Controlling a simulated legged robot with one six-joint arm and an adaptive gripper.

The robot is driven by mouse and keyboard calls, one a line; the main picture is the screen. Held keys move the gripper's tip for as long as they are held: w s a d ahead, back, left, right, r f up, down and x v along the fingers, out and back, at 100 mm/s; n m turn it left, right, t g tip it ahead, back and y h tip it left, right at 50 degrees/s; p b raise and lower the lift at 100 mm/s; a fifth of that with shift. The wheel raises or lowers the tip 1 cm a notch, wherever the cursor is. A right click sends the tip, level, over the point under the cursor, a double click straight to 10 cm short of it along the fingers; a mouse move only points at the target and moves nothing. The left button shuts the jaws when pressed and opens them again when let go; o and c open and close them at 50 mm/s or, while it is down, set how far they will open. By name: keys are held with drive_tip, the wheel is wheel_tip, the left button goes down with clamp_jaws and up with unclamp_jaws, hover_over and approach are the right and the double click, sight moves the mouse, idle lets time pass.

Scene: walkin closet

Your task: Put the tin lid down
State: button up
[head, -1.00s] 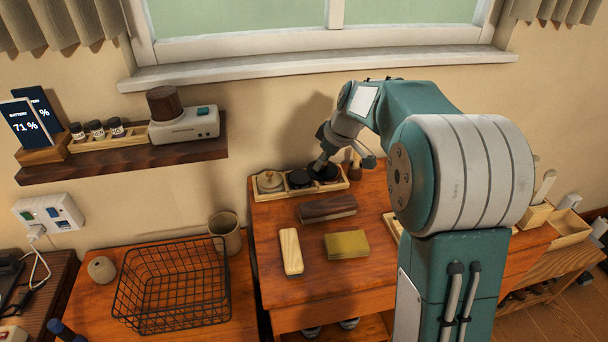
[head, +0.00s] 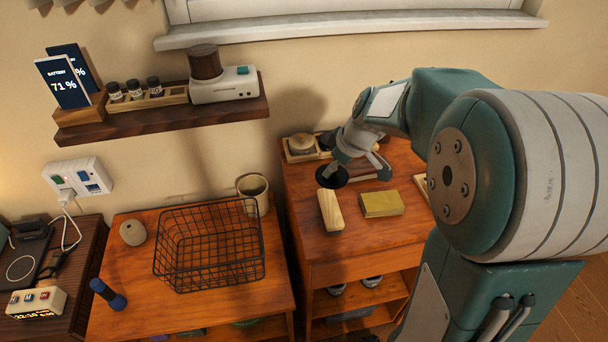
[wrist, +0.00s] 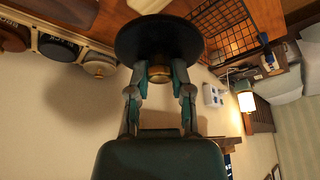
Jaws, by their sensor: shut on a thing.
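My gripper (head: 336,163) is shut on the black round tin lid (head: 331,178), and in the wrist view the fingers (wrist: 160,78) pinch its brass-coloured knob. The lid's dark disc (wrist: 158,36) spreads beyond the fingertips. In the head view it is held above the wooden table (head: 300,200), left of the dark brush. A wooden tray (head: 289,157) at the table's back holds round tins, one with a pale lid and knob (head: 301,144). My arm partly hides the tray. In the wrist view an open-looking dark tin (wrist: 58,47) shows in the tray.
A pale wooden block (head: 330,210) and a yellow block (head: 381,203) lie just in front of the lid. A dark brush (head: 365,166) is behind the yellow block. A black wire basket (head: 209,247) and a cup (head: 253,192) stand on the lower left table.

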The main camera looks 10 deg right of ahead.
drive_tip(key=w+a+f, duration=0.1)
drive_tip(key=w+f, duration=0.2)
drive_tip(key=w, duration=0.4)
hover_over(305, 176)
drive_tip(key=s, duration=0.2)
drive_tip(key=f, duration=0.5)
drive_tip(key=shift+d, duration=0.35)
drive_tip(key=shift+w+d+f, duration=0.15)
drive_tip(key=shift+w+f, duration=0.1)
drive_tip(key=shift+w+d+f, duration=0.15)
drive_tip(key=shift+f, duration=0.05)
wheel_tip(305, 176, down, 3)
drive_tip(key=shift+w+f, duration=0.1)
drive_tip(key=shift+w, duration=0.05)
drive_tip(key=shift+a+f, duration=0.1)
drive_tip(key=shift+a, duration=0.2)
drive_tip(key=shift+f, duration=0.1)
drive_tip(key=o, duration=0.8)
drive_tip(key=shift+d, duration=0.1)
drive_tip(key=shift+o, duration=0.2)
